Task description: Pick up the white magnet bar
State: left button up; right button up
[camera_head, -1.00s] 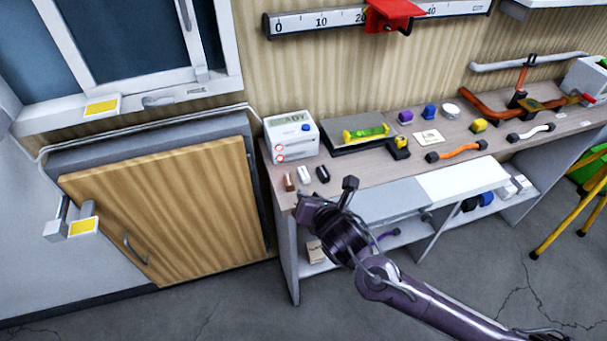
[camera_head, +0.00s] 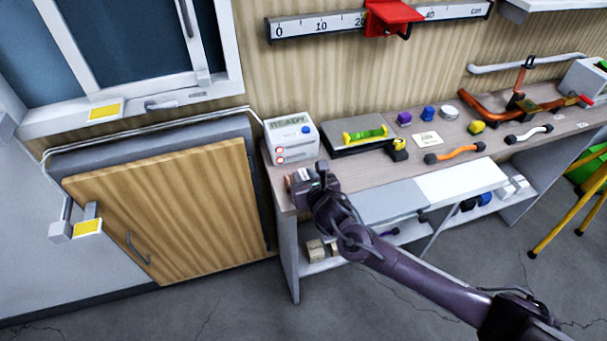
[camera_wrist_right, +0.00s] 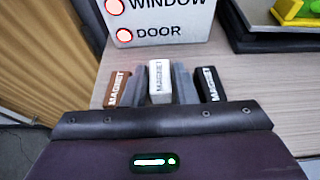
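The white magnet bar (camera_wrist_right: 159,82) stands on the bench between a brown magnet bar (camera_wrist_right: 117,88) and a black magnet bar (camera_wrist_right: 208,84). In the head view the white bar (camera_head: 304,173) is partly hidden by my gripper. My right gripper (camera_wrist_right: 160,84) has one grey finger on each side of the white bar. The fingers look close against its sides, and it appears shut on the bar. It also shows in the head view (camera_head: 308,178) at the bench's left front corner. The bar is upright, not clearly lifted. My left gripper is not in view.
The white READY box (camera_head: 291,138) with red lights stands just behind the bars. A dark grey tray (camera_head: 345,148) with a yellow-green level lies to the right. Orange (camera_head: 455,153) and white (camera_head: 529,134) handles lie farther right. A wooden door (camera_head: 165,215) is at left.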

jog(key=shift+w+a+f, duration=0.1)
jog(key=shift+w, duration=0.1)
grip_shut()
